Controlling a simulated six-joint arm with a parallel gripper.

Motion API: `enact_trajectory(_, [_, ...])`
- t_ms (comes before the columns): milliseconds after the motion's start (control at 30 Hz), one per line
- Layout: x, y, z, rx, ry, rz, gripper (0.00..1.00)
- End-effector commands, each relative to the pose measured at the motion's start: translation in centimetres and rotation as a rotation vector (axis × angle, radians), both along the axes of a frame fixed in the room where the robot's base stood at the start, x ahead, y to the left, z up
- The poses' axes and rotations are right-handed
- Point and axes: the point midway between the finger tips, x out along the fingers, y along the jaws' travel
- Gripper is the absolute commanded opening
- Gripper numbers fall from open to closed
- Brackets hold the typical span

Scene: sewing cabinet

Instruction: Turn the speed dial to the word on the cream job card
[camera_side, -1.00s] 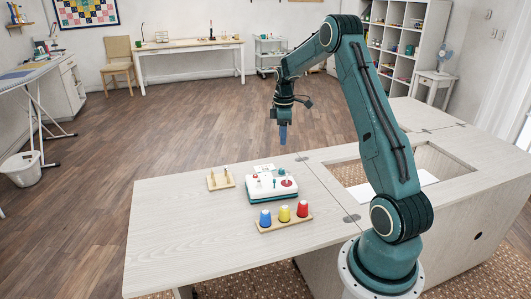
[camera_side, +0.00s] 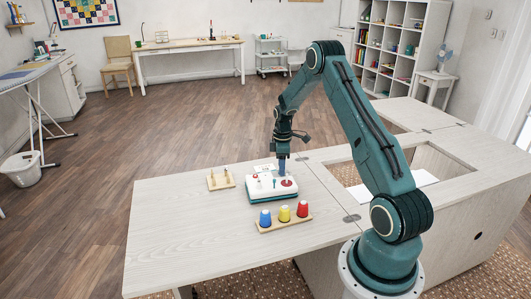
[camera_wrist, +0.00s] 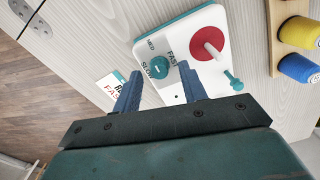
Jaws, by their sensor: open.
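The speed dial (camera_wrist: 158,68) is a round teal knob on a white control box (camera_side: 260,194), with SLOW, MED and FAST printed around it in the wrist view. I cannot tell where its pointer aims. A pale job card (camera_wrist: 108,86) lies beside the box, with red letters beginning "FAS"; my finger hides part of it. The card also shows behind the box in the side view (camera_side: 262,167). My gripper (camera_wrist: 160,69) is open and points down over the box. Its blue fingers appear either side of the dial; contact is not clear.
The box also carries a red disc (camera_wrist: 207,40) with a pin and a teal peg (camera_wrist: 233,80). A rack with blue, yellow and red spools (camera_side: 285,214) stands in front. A small wooden pin stand (camera_side: 221,180) is left. The table's left part is clear.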

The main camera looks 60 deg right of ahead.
Motion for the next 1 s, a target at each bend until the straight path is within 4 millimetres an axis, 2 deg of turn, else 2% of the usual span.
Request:
enact_trajectory(133, [0.02,-0.02,-0.64,-0.001,-0.002,0.000,0.42])
enact_trajectory(433, [0.02,-0.02,-0.75,-0.001,-0.002,0.000,0.42])
enact_trajectory(600, [0.02,-0.02,-0.74,-0.001,0.000,0.000,0.09])
enact_trajectory(667, [0.02,-0.02,-0.74,-0.001,0.000,0.000,0.00])
enact_trajectory(1000, [0.02,-0.02,-0.72,-0.001,0.000,-0.026,0.00])
